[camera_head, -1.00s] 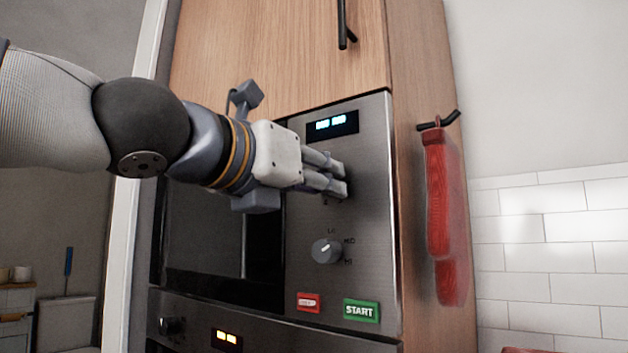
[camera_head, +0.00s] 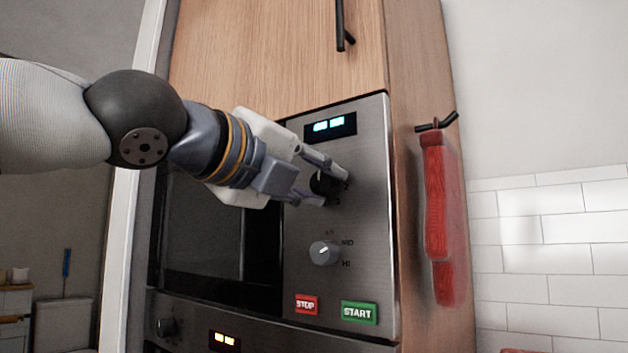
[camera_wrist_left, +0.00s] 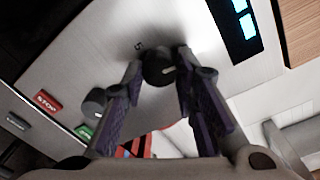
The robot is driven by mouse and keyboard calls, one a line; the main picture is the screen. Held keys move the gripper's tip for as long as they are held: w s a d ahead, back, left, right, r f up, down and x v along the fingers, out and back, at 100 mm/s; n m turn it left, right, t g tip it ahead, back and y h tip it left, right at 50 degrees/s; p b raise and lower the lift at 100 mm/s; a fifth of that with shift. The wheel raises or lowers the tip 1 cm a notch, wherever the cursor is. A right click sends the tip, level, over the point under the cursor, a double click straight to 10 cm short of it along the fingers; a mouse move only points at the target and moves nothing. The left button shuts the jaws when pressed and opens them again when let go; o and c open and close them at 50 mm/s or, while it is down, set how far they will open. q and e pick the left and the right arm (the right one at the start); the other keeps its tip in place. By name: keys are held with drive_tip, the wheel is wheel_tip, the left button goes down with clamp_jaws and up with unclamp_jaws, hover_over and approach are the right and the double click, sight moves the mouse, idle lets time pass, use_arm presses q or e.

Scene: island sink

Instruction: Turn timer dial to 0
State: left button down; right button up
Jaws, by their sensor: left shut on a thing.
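The black timer dial (camera_head: 324,183) sits on the steel control panel (camera_head: 365,220) of the microwave, below its lit display (camera_head: 330,125). My left gripper (camera_head: 332,186) is shut on this dial, with one finger on its upper side and one on its lower side. In the left wrist view the dial (camera_wrist_left: 159,67) lies between the two fingertips (camera_wrist_left: 158,70), with a light pointer mark on its face. A printed "5" shows beside it. Most other markings around the dial are hidden or too small to read. The display digits are unreadable. My right gripper is not in view.
A grey power knob (camera_head: 325,252) is just below the dial. Red STOP (camera_head: 306,304) and green START (camera_head: 359,312) buttons are lower on the panel. A cabinet handle (camera_head: 343,25) is above. A red mitt (camera_head: 437,195) hangs on the right side.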

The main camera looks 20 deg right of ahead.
use_arm(q)
drive_tip(key=shift+a+r+n, duration=0.1)
drive_tip(key=shift+r+n, duration=0.25)
drive_tip(key=shift+n, duration=0.25)
drive_tip(key=c, duration=1.6)
unclamp_jaws()
drive_tip(key=o, duration=0.3)
drive_tip(key=shift+f, duration=0.15)
drive_tip(key=v, duration=1.1)
drive_tip(key=shift+s+a, duration=0.3)
